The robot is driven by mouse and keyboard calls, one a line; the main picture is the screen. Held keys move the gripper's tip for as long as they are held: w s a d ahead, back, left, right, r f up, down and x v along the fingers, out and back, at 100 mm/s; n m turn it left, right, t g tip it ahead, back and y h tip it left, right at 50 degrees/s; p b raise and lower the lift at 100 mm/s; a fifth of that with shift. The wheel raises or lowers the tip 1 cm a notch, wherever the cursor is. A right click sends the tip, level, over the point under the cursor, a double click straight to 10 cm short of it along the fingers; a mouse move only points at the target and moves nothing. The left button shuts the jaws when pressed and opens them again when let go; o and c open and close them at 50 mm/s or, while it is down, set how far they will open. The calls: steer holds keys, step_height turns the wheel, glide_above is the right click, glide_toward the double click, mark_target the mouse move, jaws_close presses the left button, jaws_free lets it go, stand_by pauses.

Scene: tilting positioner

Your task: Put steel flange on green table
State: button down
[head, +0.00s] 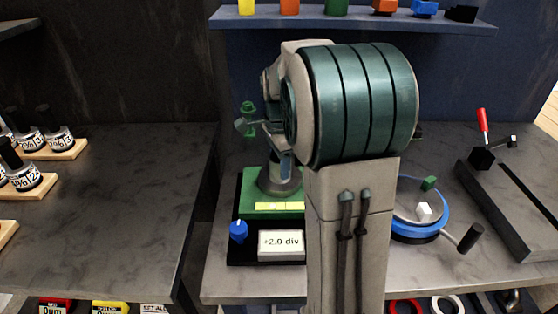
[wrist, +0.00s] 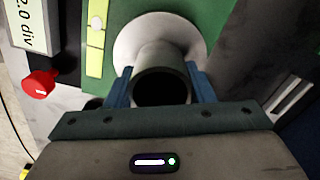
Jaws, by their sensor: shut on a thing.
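The steel flange (head: 279,183) is a grey disc with a tube standing up from it. It is over the green table (head: 258,208) of the tilting positioner, and in the wrist view its disc (wrist: 152,32) lies against the green surface (wrist: 218,30). Whether it rests fully on the table or is slightly above it, I cannot tell. My gripper (wrist: 160,85) is shut on the flange's tube, with a blue finger on each side. In the head view my arm hides the right part of the table and most of the gripper (head: 284,166).
A display (head: 281,243) reading "+2.0 div" and a blue knob (head: 238,231) are at the positioner's front. A yellow level strip (head: 280,206) is on the green table. A blue-rimmed round plate (head: 418,238) and a red-handled clamp (head: 483,140) stand to the right.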

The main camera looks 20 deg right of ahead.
steer(key=c, duration=0.7)
jaws_free()
steer(key=shift+o, duration=0.2)
step_height(320, 180, up, 11)
steer(key=p, duration=0.1)
steer(key=s+a+f+n+t, duration=0.1)
steer(key=s+a+f+n, duration=0.4)
steer(key=s+n, duration=0.4)
steer(key=s+a+f+n+t, duration=0.1)
steer(key=s+a+f+n, duration=0.4)
steer(key=s+n, duration=0.3)
steer(key=shift+s+n+t, duration=0.4)
steer(key=shift+s, duration=0.85)
